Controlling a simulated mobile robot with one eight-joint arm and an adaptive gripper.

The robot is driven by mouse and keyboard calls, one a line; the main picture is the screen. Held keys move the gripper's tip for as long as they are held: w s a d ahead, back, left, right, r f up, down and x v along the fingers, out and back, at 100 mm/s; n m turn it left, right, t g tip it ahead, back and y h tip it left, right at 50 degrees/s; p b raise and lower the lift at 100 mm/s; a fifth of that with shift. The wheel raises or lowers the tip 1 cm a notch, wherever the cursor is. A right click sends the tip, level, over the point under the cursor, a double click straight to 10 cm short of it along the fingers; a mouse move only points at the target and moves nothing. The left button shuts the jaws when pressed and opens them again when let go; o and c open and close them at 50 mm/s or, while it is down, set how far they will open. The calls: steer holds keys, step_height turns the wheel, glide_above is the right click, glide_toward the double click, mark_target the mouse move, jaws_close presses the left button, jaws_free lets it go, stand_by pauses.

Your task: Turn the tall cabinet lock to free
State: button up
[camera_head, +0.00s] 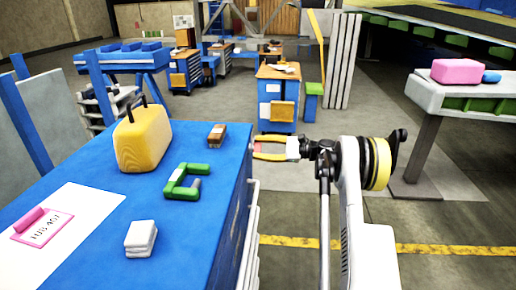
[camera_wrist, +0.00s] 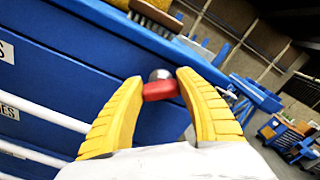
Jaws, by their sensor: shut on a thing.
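The blue cabinet (camera_head: 218,235) stands at the left in the head view. Its drawer side, with white bars and labels, fills the left of the wrist view (camera_wrist: 60,75). A red lock handle (camera_wrist: 160,90) with a round silver part behind it is near the cabinet's upper corner. My gripper (camera_wrist: 160,80) has its two yellow fingers shut on the red handle, one fingertip at each end of it. In the head view my gripper (camera_head: 256,147) is beside the cabinet's right edge. Which position the lock is in, I cannot tell.
On the blue top are a yellow case (camera_head: 143,140), a green clamp (camera_head: 183,183), a brown brush (camera_head: 217,134), white blocks (camera_head: 141,238) and a pink-marked sheet (camera_head: 85,212). A table with a pink object (camera_head: 457,71) stands right. Floor between is open.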

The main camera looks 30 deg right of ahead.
steer(key=n, duration=0.5)
steer(key=shift+a+f+n, duration=0.1)
steer(key=shift+n, duration=0.2)
steer(key=n, duration=0.4)
steer(key=shift+f+n, duration=0.1)
steer(key=shift+n, duration=0.2)
steer(key=o, duration=1.2)
steer(key=shift+s, duration=0.1)
steer(key=v, duration=1.2)
